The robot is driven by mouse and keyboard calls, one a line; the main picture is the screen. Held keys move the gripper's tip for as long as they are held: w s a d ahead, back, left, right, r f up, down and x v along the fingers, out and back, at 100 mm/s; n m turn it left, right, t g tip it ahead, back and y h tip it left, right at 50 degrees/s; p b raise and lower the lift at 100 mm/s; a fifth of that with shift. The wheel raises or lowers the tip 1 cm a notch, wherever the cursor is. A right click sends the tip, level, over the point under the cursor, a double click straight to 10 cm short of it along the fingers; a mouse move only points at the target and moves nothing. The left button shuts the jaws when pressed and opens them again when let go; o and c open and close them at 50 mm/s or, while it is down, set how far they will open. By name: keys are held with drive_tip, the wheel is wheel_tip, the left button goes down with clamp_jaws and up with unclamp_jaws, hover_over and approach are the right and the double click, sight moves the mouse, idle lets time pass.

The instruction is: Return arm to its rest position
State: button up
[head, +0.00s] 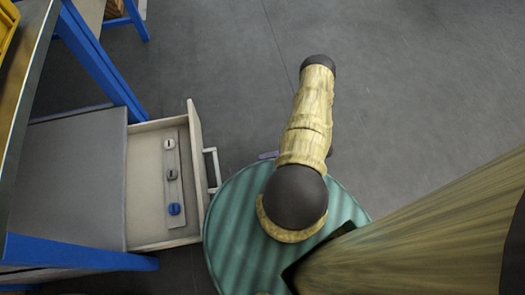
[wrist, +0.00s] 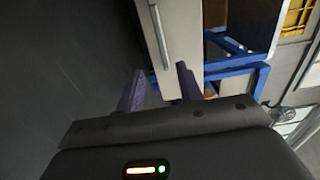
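My arm (head: 305,120) reaches out over my round green base in the head view, its dark elbow-like end away from the cabinet. My gripper (wrist: 160,69) shows in the wrist view with its two purple fingers apart and nothing between them. In the head view the gripper is mostly hidden under the arm; only a small purple piece shows left of the arm. The fingers point toward the pale drawer front and its handle (wrist: 160,38), which appear beyond them; I see no clear contact.
An open drawer (head: 148,220) juts from a grey cabinet (head: 75,180) at the left, its handle (head: 212,170) close to my base. A strip inside carries white, grey and blue pieces. A blue-legged table (head: 100,60) stands above left. The floor (head: 420,80) at the upper right is clear.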

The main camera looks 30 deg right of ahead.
drive_tip(key=w+d+r+n+h+p, duration=0.25)
drive_tip(key=w+r+h, duration=0.2)
drive_tip(key=w, duration=0.35)
drive_tip(key=w+d+r+n+h+p, duration=0.1)
drive_tip(key=w+d+r+h+p, duration=0.1)
drive_tip(key=w+r+h+p, duration=0.35)
drive_tip(key=w+r+n+h+p, duration=0.1)
drive_tip(key=w+r+h+p, duration=0.3)
drive_tip(key=r, duration=0.8)
drive_tip(key=w+r+h+p, duration=0.25)
drive_tip(key=w+r, duration=0.35)
drive_tip(key=r, duration=0.6)
drive_tip(key=s+a+r+g+p, duration=0.1)
drive_tip(key=s+a+r+p, duration=0.2)
drive_tip(key=s+a+r, duration=0.4)
drive_tip(key=s+a+r+g+p, duration=0.2)
drive_tip(key=s+a+r+p, duration=0.15)
drive_tip(key=r, duration=0.45)
drive_tip(key=s+a+r+g+p, duration=0.1)
drive_tip(key=s+a+r+p, duration=0.1)
drive_tip(key=s+a+r, duration=0.35)
wheel_tip(320, 180, up, 40)
drive_tip(key=d+p, duration=0.1)
drive_tip(key=p, duration=3.7)
drive_tip(key=shift+s+d+f, duration=0.2)
drive_tip(key=shift+s+d, duration=0.15)
